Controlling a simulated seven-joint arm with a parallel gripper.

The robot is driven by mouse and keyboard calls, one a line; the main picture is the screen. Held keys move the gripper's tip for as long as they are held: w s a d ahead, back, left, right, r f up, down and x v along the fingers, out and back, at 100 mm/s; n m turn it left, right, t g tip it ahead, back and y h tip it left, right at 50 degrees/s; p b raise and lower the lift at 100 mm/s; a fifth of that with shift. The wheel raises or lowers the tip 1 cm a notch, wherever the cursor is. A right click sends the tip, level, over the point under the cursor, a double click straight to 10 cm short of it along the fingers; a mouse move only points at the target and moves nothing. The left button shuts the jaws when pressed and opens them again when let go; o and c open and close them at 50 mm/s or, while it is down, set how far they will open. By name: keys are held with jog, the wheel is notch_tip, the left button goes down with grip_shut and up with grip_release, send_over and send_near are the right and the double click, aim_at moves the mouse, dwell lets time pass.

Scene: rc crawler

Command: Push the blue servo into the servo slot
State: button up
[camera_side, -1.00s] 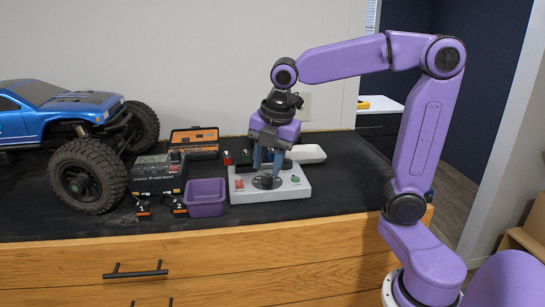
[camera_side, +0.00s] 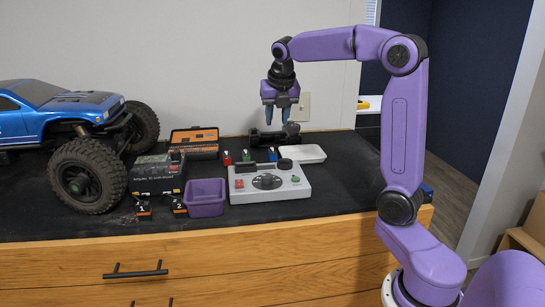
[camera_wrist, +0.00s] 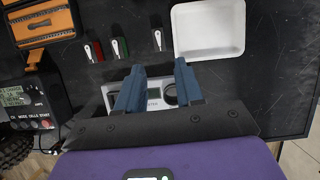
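The blue servo (camera_side: 272,155) stands at the right end of a short row behind the grey station, with a green one and a red one to its left. It also shows small near the top of the wrist view (camera_wrist: 158,41), its colour hard to tell there. My gripper (camera_side: 281,104) is raised above and behind the row, pointing down, its two blue fingers apart with nothing between them. In the wrist view the open fingers (camera_wrist: 160,66) lie over the station's far edge, the servo just beyond the tips. I cannot make out which opening is the servo slot.
The grey station (camera_side: 290,193) has a red button, black dial and green button. A white tray (camera_side: 312,153), purple bin (camera_side: 206,199), charger (camera_side: 156,174), orange case (camera_side: 194,153) and black bracket (camera_side: 274,137) surround it. The truck (camera_side: 65,117) stands left. The mat's right side is clear.

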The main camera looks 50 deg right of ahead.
aim_at(272, 149)
jog(key=x, duration=1.2)
jog(key=shift+a+f, duration=0.15)
jog(key=shift+f, duration=0.15)
grip_shut()
